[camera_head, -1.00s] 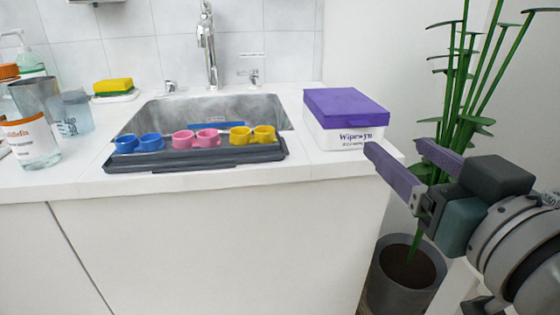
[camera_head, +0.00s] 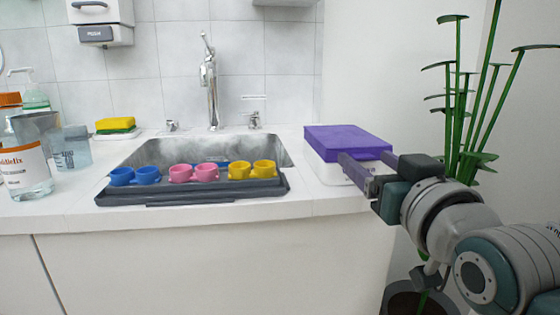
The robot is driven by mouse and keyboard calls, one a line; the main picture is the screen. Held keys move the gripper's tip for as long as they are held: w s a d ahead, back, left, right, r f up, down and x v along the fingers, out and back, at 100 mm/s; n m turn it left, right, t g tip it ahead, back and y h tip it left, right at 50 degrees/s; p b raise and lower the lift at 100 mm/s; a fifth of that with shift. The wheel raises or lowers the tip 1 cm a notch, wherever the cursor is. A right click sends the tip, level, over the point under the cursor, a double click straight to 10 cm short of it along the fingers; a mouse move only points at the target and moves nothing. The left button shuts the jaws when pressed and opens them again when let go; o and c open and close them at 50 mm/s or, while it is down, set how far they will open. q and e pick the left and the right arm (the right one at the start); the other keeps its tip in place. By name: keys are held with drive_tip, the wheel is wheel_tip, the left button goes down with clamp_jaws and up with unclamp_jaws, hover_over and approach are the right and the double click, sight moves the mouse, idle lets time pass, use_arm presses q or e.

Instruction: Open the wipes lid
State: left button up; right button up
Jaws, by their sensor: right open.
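The wipes box (camera_head: 325,170) is white with a purple lid (camera_head: 345,141). It stands at the right end of the white counter, and its lid is shut. My right gripper (camera_head: 362,164) is open and empty, with its purple-grey fingers at the front right of the box, just below the lid's front edge. The fingers and wrist hide part of the box's front and its label. I cannot tell whether a finger touches the box. My left gripper is not in view.
A dark tray (camera_head: 190,194) with blue, pink and yellow cups lies before the sink (camera_head: 265,150) and tap (camera_head: 210,90). A sponge (camera_head: 115,125) and bottles stand at left. A potted plant (camera_head: 465,130) rises behind my right arm.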

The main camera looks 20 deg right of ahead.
clamp_jaws()
idle(0.6)
idle(0.8)
